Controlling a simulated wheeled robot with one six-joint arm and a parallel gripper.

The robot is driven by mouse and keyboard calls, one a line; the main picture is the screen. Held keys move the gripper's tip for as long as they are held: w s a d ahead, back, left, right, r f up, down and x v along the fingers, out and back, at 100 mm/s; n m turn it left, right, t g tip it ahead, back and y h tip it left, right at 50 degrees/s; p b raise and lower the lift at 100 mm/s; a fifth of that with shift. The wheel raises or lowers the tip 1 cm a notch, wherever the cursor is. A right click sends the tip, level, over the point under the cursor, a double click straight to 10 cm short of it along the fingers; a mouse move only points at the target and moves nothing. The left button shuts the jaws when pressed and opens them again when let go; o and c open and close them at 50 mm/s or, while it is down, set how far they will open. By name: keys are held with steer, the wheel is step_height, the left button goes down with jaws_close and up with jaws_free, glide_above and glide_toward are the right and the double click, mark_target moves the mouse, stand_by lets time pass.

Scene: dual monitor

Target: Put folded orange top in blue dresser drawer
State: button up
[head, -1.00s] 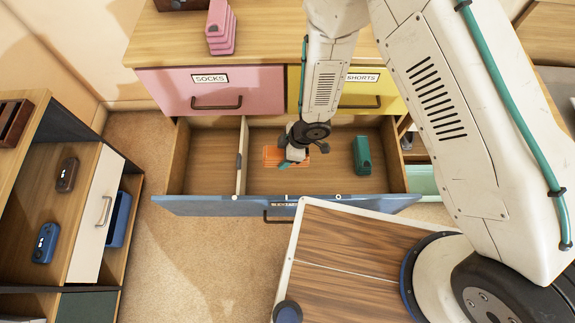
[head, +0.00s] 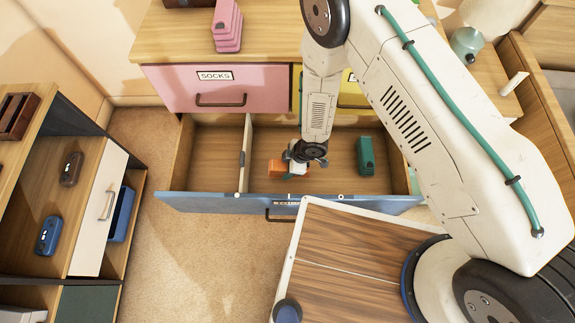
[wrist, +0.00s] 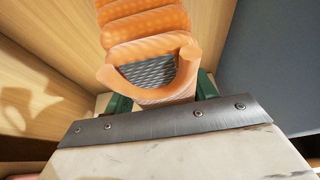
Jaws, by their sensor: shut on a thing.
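The folded orange top (head: 275,169) is inside the open blue drawer (head: 215,203), in the compartment right of the divider. It is at the left of my gripper (head: 289,168), low in the drawer. In the wrist view my gripper (wrist: 160,98) is shut on the orange top (wrist: 147,25), whose ribbed folds rise between the green fingers. The head view does not show clearly whether the top touches the drawer floor. The fingertips are partly hidden by my gripper's body and the top.
A folded green item (head: 365,156) lies at the right in the same compartment. A wooden divider (head: 246,150) stands left of the top. The left compartment (head: 213,160) is empty. The pink socks drawer (head: 215,88) above is shut.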

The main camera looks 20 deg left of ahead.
steer(key=shift+f, duration=0.15)
steer(key=shift+f, duration=0.45)
steer(key=o, duration=1.1)
steer(key=shift+c, duration=0.2)
steer(key=v, duration=1.3)
steer(key=shift+a+r, duration=0.15)
steer(key=shift+a, duration=0.05)
